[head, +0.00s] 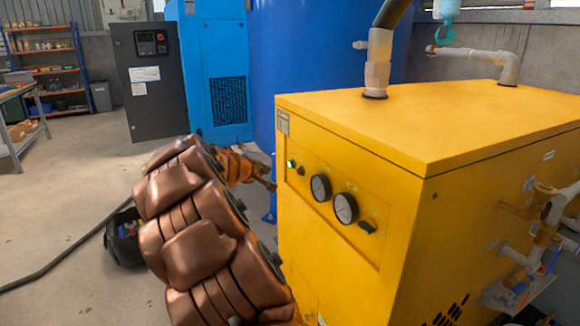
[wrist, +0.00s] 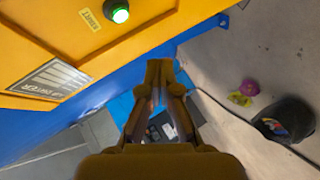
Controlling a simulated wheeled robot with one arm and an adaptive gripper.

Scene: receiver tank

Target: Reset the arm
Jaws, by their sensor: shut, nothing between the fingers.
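My gripper (head: 270,185) is at the end of my copper-coloured arm, just left of the yellow machine's front panel in the head view. In the wrist view my gripper (wrist: 159,66) has its fingertips together, with nothing between them. The yellow machine (head: 350,128) has two round gauges (head: 332,198) and a lit green lamp (head: 291,164) on its front. The green lamp (wrist: 117,12) also shows at the top of the wrist view, apart from the fingertips. My arm hides part of the floor and the machine's lower left.
A blue tank (head: 310,60) and a dark cabinet door (head: 150,85) stand behind. A black bag (head: 124,240) and a hose (head: 65,262) lie on the floor at left. Pipes (head: 550,205) stick out at the machine's right. The floor at left is mostly free.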

